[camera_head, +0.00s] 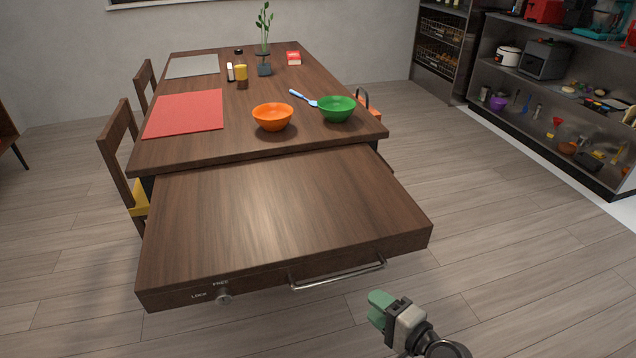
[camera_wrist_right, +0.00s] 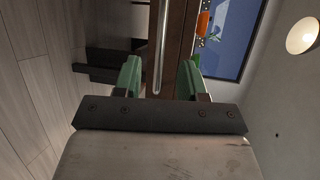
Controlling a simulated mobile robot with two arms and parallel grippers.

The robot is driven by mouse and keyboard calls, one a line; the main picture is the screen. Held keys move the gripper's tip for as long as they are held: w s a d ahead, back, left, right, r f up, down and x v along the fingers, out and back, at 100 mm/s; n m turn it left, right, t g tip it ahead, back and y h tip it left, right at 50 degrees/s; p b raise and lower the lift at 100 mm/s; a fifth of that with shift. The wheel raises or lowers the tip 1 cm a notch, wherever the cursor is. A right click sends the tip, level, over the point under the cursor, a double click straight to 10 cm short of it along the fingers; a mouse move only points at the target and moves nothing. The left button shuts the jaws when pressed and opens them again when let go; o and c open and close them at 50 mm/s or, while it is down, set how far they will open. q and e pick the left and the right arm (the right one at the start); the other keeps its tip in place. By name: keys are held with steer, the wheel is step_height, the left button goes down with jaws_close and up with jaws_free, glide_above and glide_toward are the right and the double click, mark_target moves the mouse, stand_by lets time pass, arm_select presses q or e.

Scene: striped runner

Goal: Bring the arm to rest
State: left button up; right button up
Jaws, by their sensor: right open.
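My right gripper (camera_head: 380,308) has green fingertips and is in front of the table's near leaf, at the lower middle of the head view. In the right wrist view the right gripper (camera_wrist_right: 158,78) is open, its two green fingers apart. The metal bar handle (camera_wrist_right: 159,50) shows between the fingers in that view. In the head view the same handle (camera_head: 338,275) is on the front edge of the leaf, and the gripper appears apart from it, below and to the right. Nothing is seen held. My left gripper is not in view.
The near leaf (camera_head: 270,215) has a clear top and a knob (camera_head: 224,297) on its front. On the table behind stand an orange bowl (camera_head: 272,118), a green bowl (camera_head: 337,110) and a plant vase (camera_head: 264,66). Chairs (camera_head: 120,150) stand left, shelves (camera_head: 545,90) right. Floor at right is clear.

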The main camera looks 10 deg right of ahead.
steer(key=s+a+f+n+g+h, duration=0.1)
steer(key=s+f+n+g, duration=0.25)
steer(key=f, duration=0.55)
steer(key=s+f+n+g+h, duration=0.1)
steer(key=s+f+n+g, duration=0.2)
steer(key=f, duration=0.5)
steer(key=s+f+n+g+h, duration=0.4)
steer(key=s+f+n+g, duration=0.2)
steer(key=s+f+n, duration=0.65)
arm_select(q)
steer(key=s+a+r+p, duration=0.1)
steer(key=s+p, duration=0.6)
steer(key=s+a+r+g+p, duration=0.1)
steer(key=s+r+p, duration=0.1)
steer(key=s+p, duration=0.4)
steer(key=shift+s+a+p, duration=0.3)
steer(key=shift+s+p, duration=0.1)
steer(key=shift+p, duration=0.6)
arm_select(e)
steer(key=s+d+r+m, duration=0.1)
steer(key=s+d+m, duration=0.1)
steer(key=s, duration=1.4)
steer(key=shift+m+g+h, duration=0.3)
steer(key=shift+m+g, duration=0.1)
steer(key=shift+g, duration=0.05)
steer(key=shift+o, duration=0.2)
steer(key=shift+d+r, duration=0.1)
